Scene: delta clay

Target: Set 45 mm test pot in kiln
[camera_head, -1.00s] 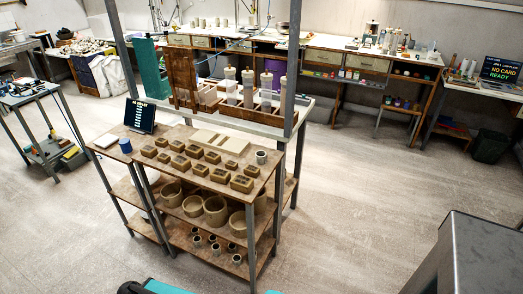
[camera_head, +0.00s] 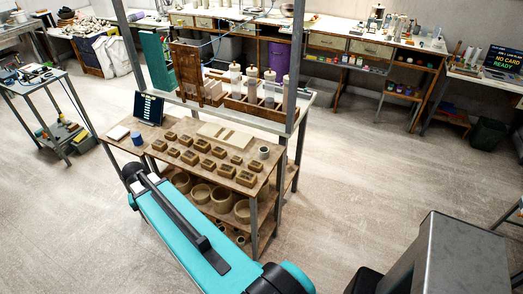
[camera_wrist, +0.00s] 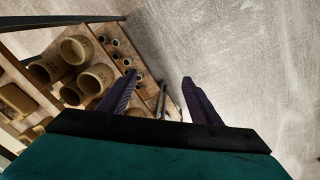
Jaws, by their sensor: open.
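Several small dark-mouthed pots stand on the lowest shelf of a wooden rack; in the wrist view they form rows, one of them a small pot (camera_wrist: 116,55). I cannot tell which is the 45 mm test pot. A small grey cup (camera_head: 264,153) stands on the rack's top at the right end. My gripper (camera_wrist: 159,77) is open and empty, its two fingers apart. The small pots appear beyond its left finger. In the head view my teal arm lies across the rack's front and hides much of the lower shelves. I cannot identify the kiln with certainty.
The rack top (camera_head: 150,135) holds several labelled tan blocks and a monitor (camera_head: 149,109). Larger bowls (camera_head: 200,193) fill the middle shelf. Grey posts (camera_head: 295,70) rise behind the rack. A grey metal box (camera_head: 455,260) stands at lower right.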

